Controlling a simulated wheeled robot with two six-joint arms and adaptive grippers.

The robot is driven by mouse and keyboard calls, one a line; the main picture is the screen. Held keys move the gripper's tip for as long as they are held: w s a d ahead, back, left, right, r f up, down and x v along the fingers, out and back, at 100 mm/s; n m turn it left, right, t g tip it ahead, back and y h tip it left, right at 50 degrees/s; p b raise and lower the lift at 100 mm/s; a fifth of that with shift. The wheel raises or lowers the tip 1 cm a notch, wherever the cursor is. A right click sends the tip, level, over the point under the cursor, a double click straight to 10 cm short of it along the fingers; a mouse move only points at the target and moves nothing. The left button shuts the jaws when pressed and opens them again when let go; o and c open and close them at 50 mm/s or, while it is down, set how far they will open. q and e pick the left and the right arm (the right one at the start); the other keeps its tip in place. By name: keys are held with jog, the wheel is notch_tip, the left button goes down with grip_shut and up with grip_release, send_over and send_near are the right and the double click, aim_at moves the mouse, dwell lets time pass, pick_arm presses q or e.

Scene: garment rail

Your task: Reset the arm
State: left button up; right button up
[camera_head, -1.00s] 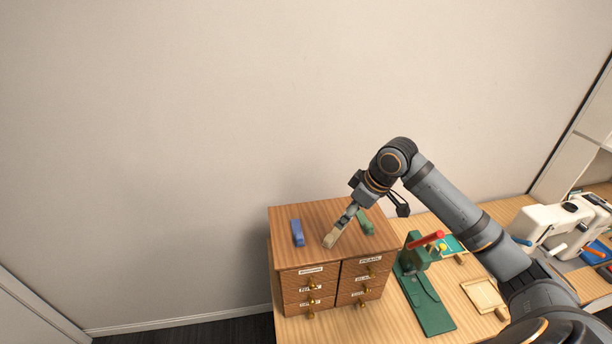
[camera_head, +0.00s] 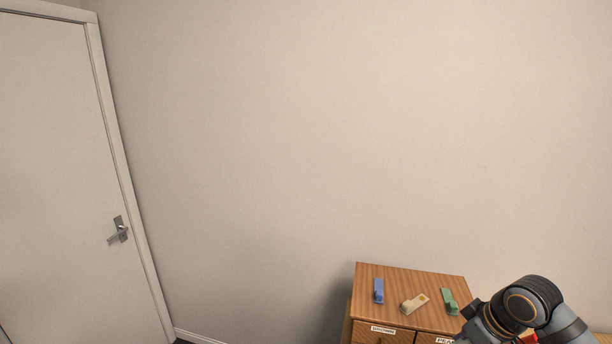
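My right arm's wrist (camera_head: 515,308) comes in at the bottom right, beside the wooden drawer cabinet (camera_head: 392,274). Its gripper is cut off by the bottom edge, so its fingers do not show. My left arm and gripper are not in view. On the cabinet top lie a blue piece (camera_head: 378,291), a tan piece (camera_head: 413,304) and a green piece (camera_head: 449,301), side by side and apart from each other. No gripper is seen touching them.
A white door (camera_head: 62,180) with a metal handle (camera_head: 119,230) stands at the left. A bare wall (camera_head: 260,130) fills the middle. Labelled drawers (camera_head: 383,329) show at the cabinet's front, partly cut off.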

jog(key=s+a+f, duration=0.3)
jog(key=a+f, duration=0.2)
jog(key=f, duration=0.3)
jog(key=s+a+f+m+h, duration=0.1)
jog(key=s+a+f+m, duration=0.15)
jog(key=s, duration=0.35)
jog(key=s+a+f+m+h, duration=0.1)
jog(key=s+f+m+h, duration=0.15)
jog(key=s, duration=0.45)
jog(key=s+d+f+g+b, duration=0.15)
jog(key=f+b, duration=0.25)
jog(key=f, duration=1.4)
jog(key=s+d+f+b, duration=0.15)
jog(key=f+b, duration=0.25)
jog(key=f, duration=1.3)
pick_arm(q)
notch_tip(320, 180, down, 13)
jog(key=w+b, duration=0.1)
jog(key=b, duration=0.4)
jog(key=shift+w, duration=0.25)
pick_arm(e)
jog(key=s+d+f+g, duration=0.1)
jog(key=s+f, duration=1.7)
jog(key=f, duration=0.3)
jog(key=shift+d+f+m, duration=0.15)
jog(key=shift+d+m, duration=0.15)
